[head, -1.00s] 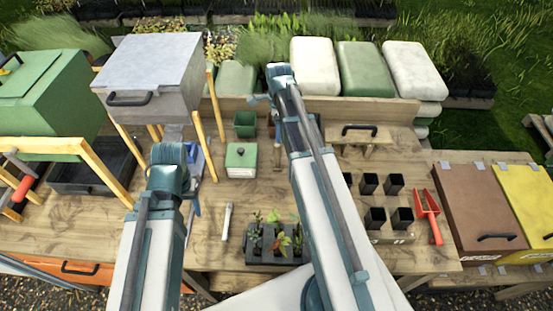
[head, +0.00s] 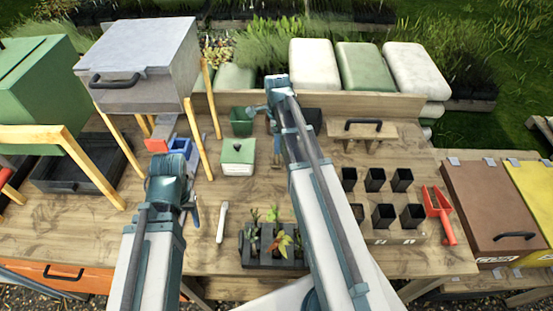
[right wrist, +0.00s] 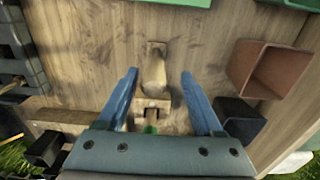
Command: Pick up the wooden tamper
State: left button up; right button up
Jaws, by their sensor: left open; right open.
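In the right wrist view, a light wooden piece with a rounded handle-like part (right wrist: 153,72), which looks like the wooden tamper, lies on the wooden surface. My right gripper (right wrist: 158,76) is open, with its blue fingers on either side of this piece, empty. Whether they touch it I cannot tell.
A terracotta pot (right wrist: 267,70) stands close beside the right fingers.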

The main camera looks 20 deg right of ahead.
pick_arm(q)
jog(key=shift+f+b, duration=2.6)
jog(key=shift+f, duration=0.05)
pick_arm(e)
jog(key=shift+s+a+f, duration=0.15)
jog(key=shift+f, duration=1.2)
jog(key=shift+s+a+f, duration=0.1)
jog(key=shift+a+f, duration=0.05)
jog(key=shift+f, duration=1.15)
pick_arm(q)
jog(key=shift+r, duration=0.1)
pick_arm(e)
jog(key=shift+r, duration=0.1)
grip_shut()
